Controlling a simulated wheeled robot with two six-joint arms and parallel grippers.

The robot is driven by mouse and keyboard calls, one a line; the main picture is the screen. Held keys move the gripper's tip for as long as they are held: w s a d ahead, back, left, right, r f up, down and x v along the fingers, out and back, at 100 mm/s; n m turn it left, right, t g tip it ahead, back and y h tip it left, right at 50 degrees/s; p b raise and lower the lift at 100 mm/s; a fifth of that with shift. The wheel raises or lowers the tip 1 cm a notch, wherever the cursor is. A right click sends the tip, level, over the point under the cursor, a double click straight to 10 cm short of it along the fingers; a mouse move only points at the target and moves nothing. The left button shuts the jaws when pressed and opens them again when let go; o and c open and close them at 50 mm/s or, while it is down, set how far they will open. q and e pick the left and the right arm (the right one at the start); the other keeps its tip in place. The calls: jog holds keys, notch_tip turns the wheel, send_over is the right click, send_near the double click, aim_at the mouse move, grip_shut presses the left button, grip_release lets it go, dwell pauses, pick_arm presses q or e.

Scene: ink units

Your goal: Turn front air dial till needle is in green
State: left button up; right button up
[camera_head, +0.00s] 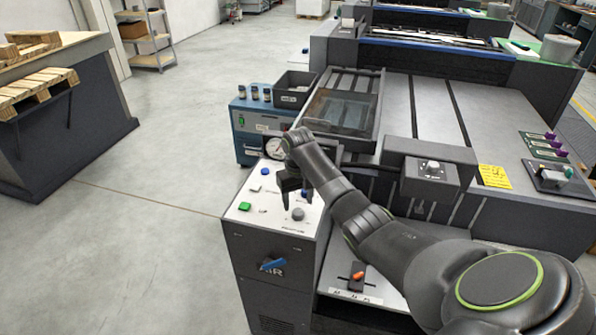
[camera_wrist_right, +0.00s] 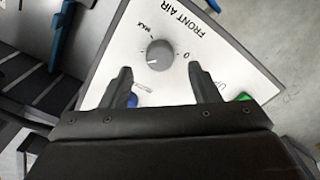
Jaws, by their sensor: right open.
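The front air dial (camera_head: 298,214) is a round grey knob on the white sloping panel (camera_head: 262,216) of the dark cabinet. In the right wrist view the dial (camera_wrist_right: 160,55) sits beside the printed words FRONT AIR, with MAX and 0 marks around it. My right gripper (camera_head: 294,195) is over the panel, fingers pointing down. In the wrist view its fingers (camera_wrist_right: 159,74) are apart and empty, with the dial just beyond and between the tips. The round white gauge (camera_head: 272,149) is partly hidden behind my right arm; its needle is too small to read. My left gripper is not in view.
Green (camera_head: 245,206), blue and white buttons share the panel. A blue handle (camera_head: 273,264) marked AIR is on the cabinet front. An orange-tipped switch (camera_head: 358,275) sits lower right. A blue unit (camera_head: 247,122) with small bottles stands behind. Open floor lies left.

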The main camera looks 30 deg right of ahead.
notch_tip(320, 180, up, 7)
jog(key=b, duration=0.1)
notch_tip(320, 180, up, 5)
jog(key=p, duration=0.3)
send_over(298, 211)
jog(key=shift+s+r+p, duration=0.1)
jog(key=shift+r+p, duration=0.5)
jog(key=shift+p, duration=0.1)
dwell(1.3)
